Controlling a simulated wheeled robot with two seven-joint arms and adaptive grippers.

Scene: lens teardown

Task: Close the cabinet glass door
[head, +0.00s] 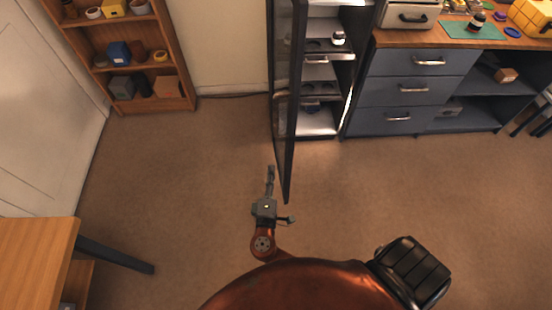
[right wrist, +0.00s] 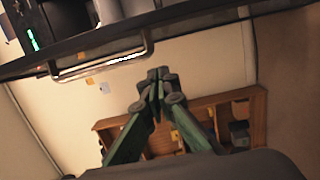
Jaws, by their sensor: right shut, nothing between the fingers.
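The cabinet (head: 318,122) stands at the back with its glass door (head: 284,110) swung wide open toward me. The door is seen almost edge-on, with a dark frame. My right gripper (head: 270,170) is shut and empty, just left of the door's near end; whether it touches the door I cannot tell. In the right wrist view, the shut fingertips (right wrist: 157,82) are below a dark frame with a metal bar handle (right wrist: 102,66), with a gap showing between them. My left gripper is not in view.
A wooden bookshelf (head: 118,58) stands at the back left. Blue-grey drawers (head: 414,92) stand right of the cabinet. The floor (head: 190,170) between is clear.

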